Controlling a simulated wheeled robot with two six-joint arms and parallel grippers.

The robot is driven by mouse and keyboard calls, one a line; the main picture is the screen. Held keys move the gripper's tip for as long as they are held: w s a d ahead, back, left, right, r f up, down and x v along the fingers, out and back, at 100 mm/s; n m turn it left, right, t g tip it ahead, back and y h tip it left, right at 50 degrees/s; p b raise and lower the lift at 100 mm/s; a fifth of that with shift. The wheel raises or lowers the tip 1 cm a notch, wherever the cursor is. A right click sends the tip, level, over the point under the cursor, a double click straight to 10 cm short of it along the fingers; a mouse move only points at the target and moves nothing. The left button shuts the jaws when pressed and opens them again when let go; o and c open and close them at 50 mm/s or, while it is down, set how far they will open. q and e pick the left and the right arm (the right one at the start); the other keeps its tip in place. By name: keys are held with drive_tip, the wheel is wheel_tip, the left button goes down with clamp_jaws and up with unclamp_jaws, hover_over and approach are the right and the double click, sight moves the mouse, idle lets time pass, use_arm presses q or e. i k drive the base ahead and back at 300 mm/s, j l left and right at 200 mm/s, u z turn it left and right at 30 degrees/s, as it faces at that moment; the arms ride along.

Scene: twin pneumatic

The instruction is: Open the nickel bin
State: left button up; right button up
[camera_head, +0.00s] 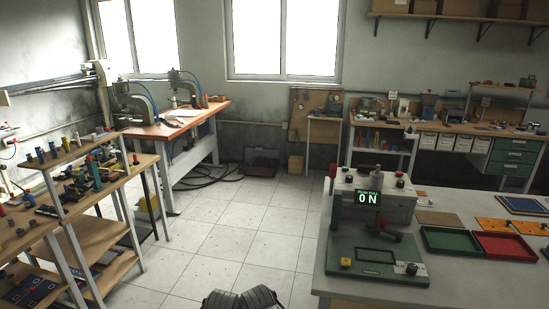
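No bin that I can read as the nickel bin shows clearly. A row of several small white bins (427,141) hangs under the back right workbench, with small labels too small to read. A green drawer unit (512,157) stands to the right of them, and its drawers look shut. Two dark ribbed parts of my own body show at the bottom centre. No fingertips of my left or right gripper can be seen.
A grey table (459,264) at the right front holds a green press station with an "ON" display (367,198), a green tray (456,241) and a red tray (503,247). Cluttered racks (95,232) stand at the left. The tiled floor (237,233) between is clear.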

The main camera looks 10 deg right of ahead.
sight(444, 142)
drive_tip(key=i+j+u, duration=0.3)
drive_tip(key=u, duration=0.15)
drive_tip(key=i+j+u, duration=0.15)
drive_tip(key=i+u, duration=0.35)
drive_tip(key=i+j+z, duration=0.1)
drive_tip(key=i, duration=0.25)
drive_tip(key=i+j, duration=0.1)
drive_tip(key=i, duration=0.2)
drive_tip(key=i+l+z, duration=0.1)
drive_tip(key=i+z, duration=0.4)
drive_tip(key=z, duration=0.2)
drive_tip(key=i+z, duration=0.35)
drive_tip(key=i+l+z, duration=0.1)
drive_tip(key=i+z, duration=0.15)
drive_tip(key=i, duration=0.45)
drive_tip(key=i+z, duration=0.25)
drive_tip(key=i, duration=2.25)
drive_tip(key=i+z, duration=0.45)
drive_tip(key=i+j+z, duration=0.15)
drive_tip(key=i+z, duration=0.3)
drive_tip(key=i, duration=0.2)
drive_tip(key=i+l+z, duration=0.1)
drive_tip(key=i+z, duration=0.15)
drive_tip(key=z, duration=0.15)
drive_tip(key=i+z, duration=0.2)
drive_tip(key=z, duration=0.2)
drive_tip(key=i+z, duration=0.25)
drive_tip(key=z, duration=0.2)
drive_tip(key=i+z, duration=0.4)
drive_tip(key=i, duration=0.2)
